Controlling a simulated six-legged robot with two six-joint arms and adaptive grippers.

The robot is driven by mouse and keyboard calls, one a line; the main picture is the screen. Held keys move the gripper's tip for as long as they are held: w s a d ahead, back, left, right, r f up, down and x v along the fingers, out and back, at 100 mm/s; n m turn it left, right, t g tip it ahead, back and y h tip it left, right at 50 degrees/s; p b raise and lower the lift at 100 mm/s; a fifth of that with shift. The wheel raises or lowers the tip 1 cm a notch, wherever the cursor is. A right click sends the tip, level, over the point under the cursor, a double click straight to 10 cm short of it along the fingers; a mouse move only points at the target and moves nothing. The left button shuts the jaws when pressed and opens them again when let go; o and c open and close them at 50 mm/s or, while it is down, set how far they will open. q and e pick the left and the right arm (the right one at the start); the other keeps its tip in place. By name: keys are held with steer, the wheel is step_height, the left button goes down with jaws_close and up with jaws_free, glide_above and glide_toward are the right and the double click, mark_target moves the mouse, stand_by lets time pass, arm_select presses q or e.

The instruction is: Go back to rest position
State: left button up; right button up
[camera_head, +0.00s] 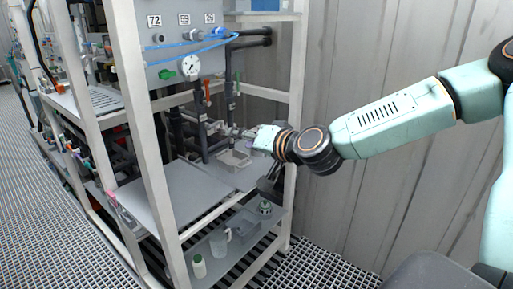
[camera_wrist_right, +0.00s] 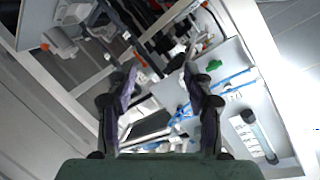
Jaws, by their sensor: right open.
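My right arm comes in from the right in the head view, with its right gripper (camera_head: 249,134) reaching in among the pipes and valves of the rack. In the right wrist view the two dark fingers of this gripper (camera_wrist_right: 160,72) stand apart, with nothing held between them. In the head view the fingertips are small and partly lost against the fittings behind them. My left gripper is not in view.
A white-framed rack (camera_head: 150,130) carries a grey panel with a gauge (camera_head: 190,66) and blue tubing. A corrugated wall (camera_head: 350,210) stands behind; grating floor lies left.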

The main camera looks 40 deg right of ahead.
steer(key=s+a+f+n+g+b, duration=0.1)
steer(key=s+a+f+g+b, duration=0.2)
steer(key=f, duration=0.7)
steer(key=s+a+f+g+b, duration=0.25)
steer(key=s+f, duration=0.25)
steer(key=f, duration=0.4)
steer(key=s+a+f+n+g+b, duration=0.1)
steer(key=s+a+f+g+b, duration=0.2)
steer(key=f, duration=0.7)
steer(key=s+a+f+n+g+b, duration=0.2)
steer(key=s+f+b, duration=0.3)
steer(key=s+f, duration=0.7)
steer(key=s+a+f+n+g+h+b, duration=0.1)
steer(key=s+f+g+b, duration=0.3)
steer(key=s+f, duration=0.9)
steer(key=shift+s+a+f+n+b, duration=0.35)
steer(key=shift+s+n+b, duration=0.25)
steer(key=shift+s+n, duration=0.2)
steer(key=shift+r+g, duration=0.1)
steer(key=shift+g, duration=0.15)
